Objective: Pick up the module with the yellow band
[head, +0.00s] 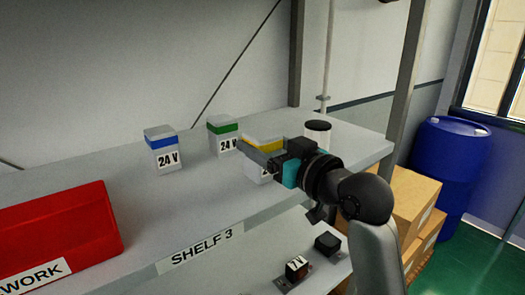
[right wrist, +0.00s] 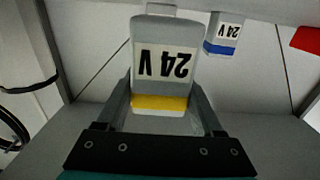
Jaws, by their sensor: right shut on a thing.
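The module with the yellow band (head: 263,143) is a pale grey block with a "24 V" label, at the right of the upper shelf's row in the head view. My right gripper (head: 262,158) reaches it from the right and is shut on it, partly covering its front. In the right wrist view the module (right wrist: 164,65) appears upside down between the two fingers (right wrist: 162,112), with the yellow band near the finger bases. I cannot tell whether its base touches the shelf. My left gripper is out of view.
A green-banded module (head: 223,135) stands close to its left, a blue-banded one (head: 162,150) further left. A dark cylinder with a white lower part (head: 317,130) stands behind my gripper. A red bin (head: 60,235) is at the left. The front strip of the upper shelf (head: 190,215) is clear.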

